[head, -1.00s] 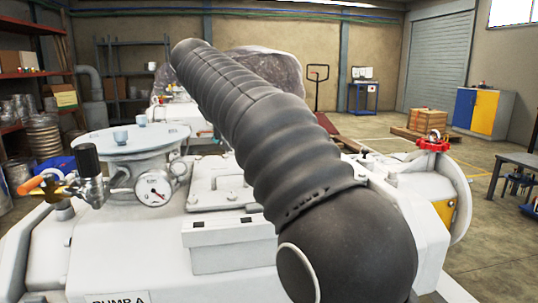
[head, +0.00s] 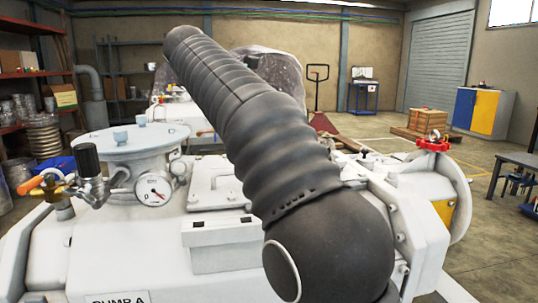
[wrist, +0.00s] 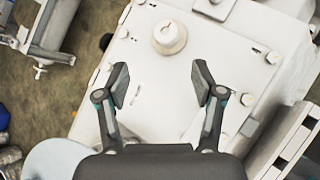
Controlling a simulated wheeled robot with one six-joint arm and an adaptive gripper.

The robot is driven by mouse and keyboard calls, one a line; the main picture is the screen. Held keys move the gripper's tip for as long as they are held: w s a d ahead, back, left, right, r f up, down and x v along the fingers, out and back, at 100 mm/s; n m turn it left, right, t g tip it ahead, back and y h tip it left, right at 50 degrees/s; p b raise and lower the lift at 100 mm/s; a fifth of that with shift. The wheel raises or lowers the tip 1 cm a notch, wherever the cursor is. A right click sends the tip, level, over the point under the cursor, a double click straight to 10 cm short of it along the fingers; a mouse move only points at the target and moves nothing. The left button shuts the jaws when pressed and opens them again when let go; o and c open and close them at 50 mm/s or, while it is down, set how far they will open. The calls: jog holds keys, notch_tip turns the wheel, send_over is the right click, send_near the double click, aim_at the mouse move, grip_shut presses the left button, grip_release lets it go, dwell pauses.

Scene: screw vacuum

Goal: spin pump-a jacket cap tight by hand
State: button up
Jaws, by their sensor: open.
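Pump A (head: 150,250) is a large white machine across the front of the head view, with its name plate at the bottom edge. In the wrist view, a round pale cap (wrist: 169,37) with a small red mark stands on the white pump top (wrist: 160,95). It looks like the jacket cap, but I see no label to confirm it. My gripper (wrist: 160,80) is open and empty, its two fingers spread wide. In the picture the cap lies beyond the fingertips, between their lines and apart from them. In the head view my gripper and this cap cannot be made out.
A dial gauge (head: 153,190), a wide round flange (head: 132,140) and an orange-handled valve (head: 32,184) stand on the pump's left. A red handwheel (head: 432,145) is at its right. In the wrist view, bolts line the pump top's edges and pipework (wrist: 48,30) lies upper left.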

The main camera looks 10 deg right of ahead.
jog(key=w+d+f+n, duration=0.1)
jog(key=w+d+f, duration=0.1)
jog(key=f, duration=0.1)
jog(key=w+d+f+n, duration=0.1)
jog(key=w+d+f, duration=0.1)
jog(key=f, duration=0.1)
jog(key=w+d+f+n, duration=0.1)
jog(key=w+d+f, duration=0.1)
jog(key=d+f, duration=0.1)
jog(key=shift+w+d+f+n, duration=0.1)
jog(key=shift+w+f+n, duration=0.15)
jog(key=shift+f+n, duration=0.2)
dwell(0.3)
jog(key=c, duration=1.2)
jog(key=shift+o, duration=0.2)
